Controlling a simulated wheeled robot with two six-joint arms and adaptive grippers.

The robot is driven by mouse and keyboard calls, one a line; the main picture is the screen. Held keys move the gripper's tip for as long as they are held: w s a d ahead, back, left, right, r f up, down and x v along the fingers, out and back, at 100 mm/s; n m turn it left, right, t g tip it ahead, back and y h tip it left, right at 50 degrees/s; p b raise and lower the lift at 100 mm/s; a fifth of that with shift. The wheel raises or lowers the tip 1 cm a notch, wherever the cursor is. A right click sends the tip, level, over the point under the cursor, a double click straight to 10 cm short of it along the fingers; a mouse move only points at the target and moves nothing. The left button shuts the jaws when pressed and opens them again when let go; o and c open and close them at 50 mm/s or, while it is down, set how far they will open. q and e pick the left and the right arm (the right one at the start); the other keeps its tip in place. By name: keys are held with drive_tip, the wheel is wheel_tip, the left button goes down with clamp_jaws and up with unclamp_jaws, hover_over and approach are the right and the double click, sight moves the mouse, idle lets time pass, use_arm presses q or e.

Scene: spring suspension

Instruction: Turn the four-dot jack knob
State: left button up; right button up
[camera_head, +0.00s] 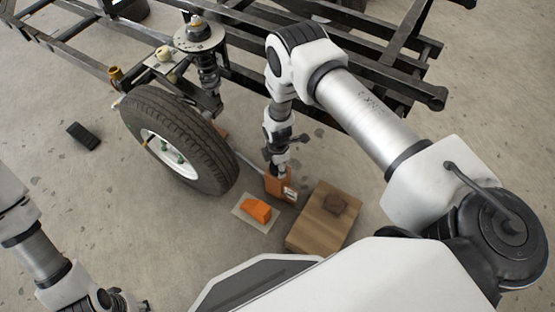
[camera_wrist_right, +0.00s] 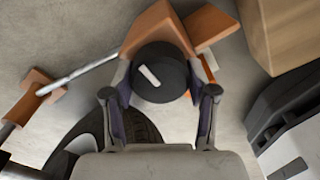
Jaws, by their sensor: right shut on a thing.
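The orange jack (camera_head: 275,186) stands on the floor beside the wheel, with a pale label on its side. In the right wrist view its round black knob (camera_wrist_right: 160,72) shows a white bar mark. My right gripper (camera_head: 277,166) points down at the top of the jack. In the wrist view the right gripper (camera_wrist_right: 158,84) has its fingers on opposite sides of the knob, shut on it. In the head view the knob is hidden by the gripper. I cannot make out four dots. My left gripper (camera_head: 118,300) is partly seen at the bottom left; its fingers are unclear.
A tyre (camera_head: 205,148) on a white rim stands left of the jack, below a black frame (camera_head: 300,35). An orange wedge (camera_head: 257,210) lies on a pale plate in front. A wooden block (camera_head: 318,232) with a brown piece on top stands close at right.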

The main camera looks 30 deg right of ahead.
drive_tip(key=o, duration=1.2)
drive_tip(key=shift+c, duration=0.2)
wheel_tip(320, 180, up, 12)
